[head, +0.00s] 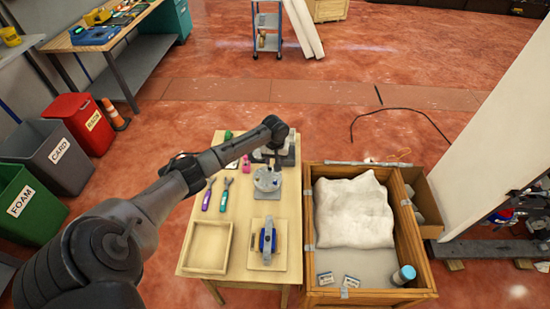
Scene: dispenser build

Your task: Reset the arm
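My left arm comes in from the lower left and reaches over the small wooden table (235,262). Its wrist bends down at the table's far part. My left gripper (272,164) is small and mostly hidden under the wrist, above or beside a round grey part (267,180) on a grey base plate; I cannot tell whether they touch or whether the fingers are open. My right arm and gripper are not in view.
The table also holds pliers with purple (208,195) and green (225,195) handles, an empty wooden tray (208,246) and a blue-grey clamp-like tool (267,240) on a board. A wooden crate (310,255) with a white sack (353,212) stands close on the right. Bins stand left.

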